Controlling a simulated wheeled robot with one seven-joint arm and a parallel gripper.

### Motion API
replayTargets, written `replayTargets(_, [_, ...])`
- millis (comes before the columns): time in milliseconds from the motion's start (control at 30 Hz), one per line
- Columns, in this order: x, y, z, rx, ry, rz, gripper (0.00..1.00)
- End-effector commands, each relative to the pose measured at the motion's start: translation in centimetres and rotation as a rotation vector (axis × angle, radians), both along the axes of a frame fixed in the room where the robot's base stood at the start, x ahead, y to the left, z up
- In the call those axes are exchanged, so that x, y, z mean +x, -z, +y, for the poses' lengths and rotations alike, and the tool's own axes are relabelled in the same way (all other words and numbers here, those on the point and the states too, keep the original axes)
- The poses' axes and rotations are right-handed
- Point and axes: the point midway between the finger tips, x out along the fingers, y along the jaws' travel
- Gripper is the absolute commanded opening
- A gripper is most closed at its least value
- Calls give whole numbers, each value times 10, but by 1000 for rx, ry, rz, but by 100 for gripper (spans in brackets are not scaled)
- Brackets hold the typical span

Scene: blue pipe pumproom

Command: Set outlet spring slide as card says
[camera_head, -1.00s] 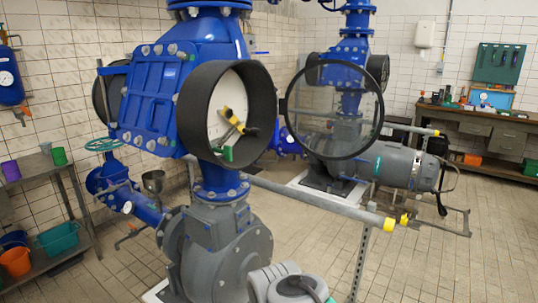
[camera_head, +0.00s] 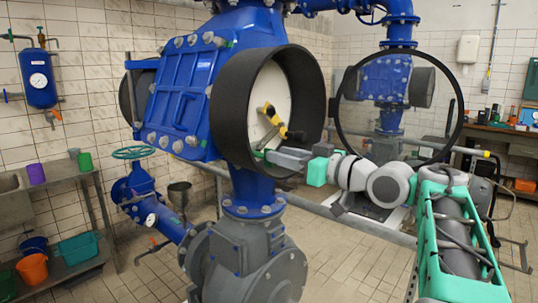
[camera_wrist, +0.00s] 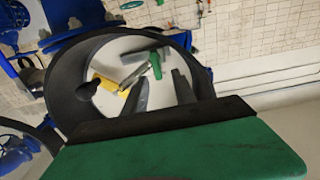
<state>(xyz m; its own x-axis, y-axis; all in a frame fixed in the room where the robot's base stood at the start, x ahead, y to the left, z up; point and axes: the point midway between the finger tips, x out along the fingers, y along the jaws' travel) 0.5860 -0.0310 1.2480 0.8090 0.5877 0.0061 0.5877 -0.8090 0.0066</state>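A round black housing (camera_head: 310,105) on the blue pump body stands open. Its white inner plate (camera_head: 262,92) carries a yellow piece (camera_head: 268,112) with a black knob (camera_head: 296,135). A small green piece (camera_head: 259,155) sits lower in it. The wrist view also shows the yellow piece (camera_wrist: 103,83), the knob (camera_wrist: 86,90) and the green piece (camera_wrist: 155,64). My gripper (camera_head: 268,157) reaches into the housing's lower front. In the wrist view my gripper's grey fingers (camera_wrist: 158,84) stand apart, with the green piece beyond them. No card is readable, and I cannot tell any contact.
A round glass cover in a black ring (camera_head: 338,110) hangs open at the right, close to my arm. A grey rail (camera_head: 365,226) crosses below. A green handwheel (camera_head: 134,153) and a shelf with buckets (camera_head: 72,250) are at the left.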

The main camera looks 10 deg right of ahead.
Motion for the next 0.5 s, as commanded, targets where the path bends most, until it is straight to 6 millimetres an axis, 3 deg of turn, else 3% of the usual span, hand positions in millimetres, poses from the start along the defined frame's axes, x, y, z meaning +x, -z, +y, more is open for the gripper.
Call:
replayTargets(200, [32,2,22,2,-4,5,33])
replayTargets(500, [37,3,24,2,0,6,33])
